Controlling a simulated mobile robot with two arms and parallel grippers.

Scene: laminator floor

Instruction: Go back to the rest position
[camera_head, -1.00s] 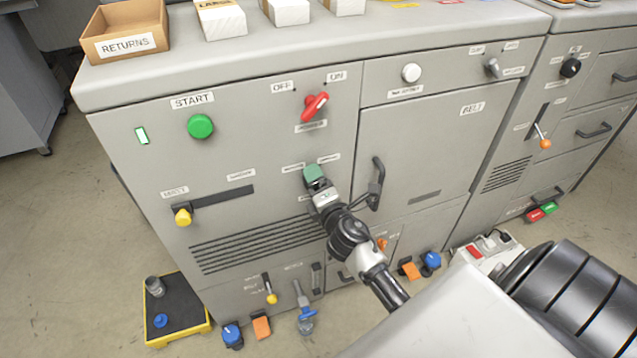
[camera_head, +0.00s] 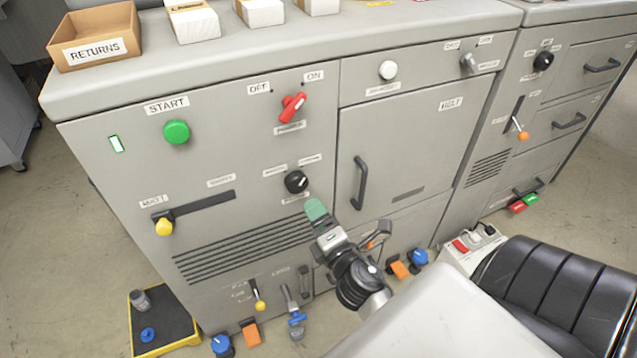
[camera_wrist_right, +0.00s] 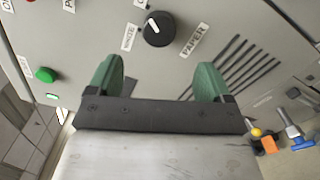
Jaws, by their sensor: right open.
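My right gripper (camera_head: 345,222) is in front of the grey machine (camera_head: 250,200), below and to the right of a black rotary knob (camera_head: 296,181). In the right wrist view its two green fingers (camera_wrist_right: 160,80) stand wide apart with nothing between them. The black knob (camera_wrist_right: 158,29) shows beyond the fingertips, clear of them, between labels, one of which reads PAPER. My left gripper is not in view.
The machine front carries a green START button (camera_head: 176,132), a red switch (camera_head: 292,107), a yellow-knobbed slider (camera_head: 164,226) and a black door handle (camera_head: 360,183). A RETURNS box (camera_head: 95,50) stands on top. A black-and-yellow platform (camera_head: 165,325) lies on the floor at left.

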